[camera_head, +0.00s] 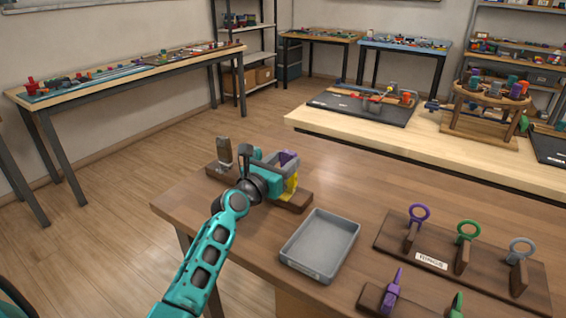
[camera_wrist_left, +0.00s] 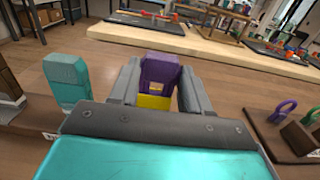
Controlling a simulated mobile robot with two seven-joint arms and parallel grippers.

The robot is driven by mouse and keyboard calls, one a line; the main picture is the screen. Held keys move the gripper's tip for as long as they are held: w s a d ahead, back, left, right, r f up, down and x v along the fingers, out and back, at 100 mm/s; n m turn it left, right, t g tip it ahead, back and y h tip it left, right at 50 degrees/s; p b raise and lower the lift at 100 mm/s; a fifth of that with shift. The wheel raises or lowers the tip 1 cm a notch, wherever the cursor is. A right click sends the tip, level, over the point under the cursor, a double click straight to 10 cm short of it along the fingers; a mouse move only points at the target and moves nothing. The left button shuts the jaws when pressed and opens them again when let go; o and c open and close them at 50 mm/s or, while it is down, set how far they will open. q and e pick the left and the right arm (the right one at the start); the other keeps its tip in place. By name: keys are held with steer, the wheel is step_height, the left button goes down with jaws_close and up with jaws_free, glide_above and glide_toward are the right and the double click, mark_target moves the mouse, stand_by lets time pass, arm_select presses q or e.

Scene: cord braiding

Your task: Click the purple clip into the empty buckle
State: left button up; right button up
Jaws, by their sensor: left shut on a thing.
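My left gripper (camera_head: 279,162) is over the wooden rail at the table's back left, its two grey fingers shut on a purple clip (camera_wrist_left: 160,72). I cannot tell whether clip and yellow piece are joined. A teal upright piece (camera_wrist_left: 66,80) stands left of the fingers. The wooden rail (camera_head: 295,203) is partly hidden by my gripper. My right gripper is not in view.
A grey tray (camera_head: 320,244) sits right of the rail. A wooden rack (camera_head: 470,262) holds purple, green and grey rings. Another purple piece (camera_head: 391,292) and a green one (camera_head: 456,306) stand on a front board. A grey-brown upright piece (camera_head: 224,152) stands at the rail's left end.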

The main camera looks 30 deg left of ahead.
arm_select(q)
steer(key=shift+f, duration=0.3)
steer(key=shift+f+b, duration=0.3)
steer(key=shift+f, duration=0.05)
steer(key=shift+f, duration=0.25)
steer(key=o, duration=1.5)
steer(key=shift+s, duration=0.1)
steer(key=shift+s+a+p, duration=0.15)
steer(key=shift+s+p, duration=0.25)
steer(key=shift+s, duration=1.05)
steer(key=shift+s+a+p, duration=0.1)
steer(key=shift+s+p, duration=0.3)
steer(key=shift+s, duration=1.05)
